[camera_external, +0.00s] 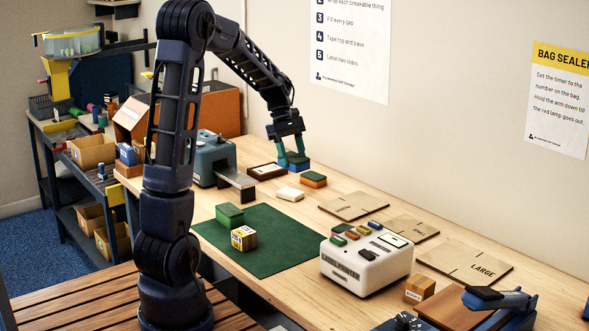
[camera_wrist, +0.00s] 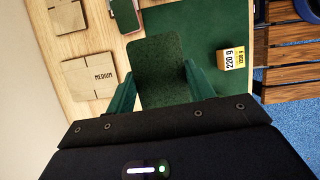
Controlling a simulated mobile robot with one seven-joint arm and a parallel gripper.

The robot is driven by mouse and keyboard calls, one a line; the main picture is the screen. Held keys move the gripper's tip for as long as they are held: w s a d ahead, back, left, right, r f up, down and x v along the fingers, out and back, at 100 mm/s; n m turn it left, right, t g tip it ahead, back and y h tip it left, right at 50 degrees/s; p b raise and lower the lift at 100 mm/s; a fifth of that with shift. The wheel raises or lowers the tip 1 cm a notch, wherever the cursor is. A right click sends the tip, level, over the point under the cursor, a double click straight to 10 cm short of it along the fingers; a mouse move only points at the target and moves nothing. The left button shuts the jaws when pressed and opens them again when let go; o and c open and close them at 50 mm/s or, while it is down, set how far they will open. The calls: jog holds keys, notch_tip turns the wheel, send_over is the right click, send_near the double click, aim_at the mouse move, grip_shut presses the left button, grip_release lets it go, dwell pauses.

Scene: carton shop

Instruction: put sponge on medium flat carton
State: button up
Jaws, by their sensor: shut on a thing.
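My gripper (camera_external: 289,158) is shut on the sponge (camera_external: 298,166), a block with a dark green top and a blue lower part. In the wrist view the sponge's speckled green face (camera_wrist: 157,62) shows between the two green fingers. The medium flat carton (camera_wrist: 90,77) lies on the table, to the left of the sponge in the wrist view and marked MEDIUM. In the external view a flat brown carton (camera_external: 352,206), its lettering unreadable, lies right of my gripper and nearer the camera; it appears to be the same one. The gap beneath the sponge is hard to judge.
An orange block with a green top (camera_external: 313,180) and a white block (camera_external: 290,194) lie near my gripper. A green mat (camera_external: 275,255) bears a green block (camera_external: 229,215) and a 220 g box (camera_wrist: 232,57). A white labelling machine (camera_external: 350,270) stands beside the cartons. The large carton (camera_external: 465,262) lies farther right.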

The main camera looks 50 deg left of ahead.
jog(key=w+a, duration=0.2)
jog(key=w, duration=1.2)
send_over(356, 206)
jog(key=a, duration=0.2)
jog(key=f, duration=0.1)
jog(key=shift+m, duration=0.3)
notch_tip(356, 206, down, 20)
jog(key=shift+w+d+r, duration=0.15)
jog(key=shift+r, duration=0.05)
jog(key=shift+f, duration=0.1)
jog(key=o, duration=0.9)
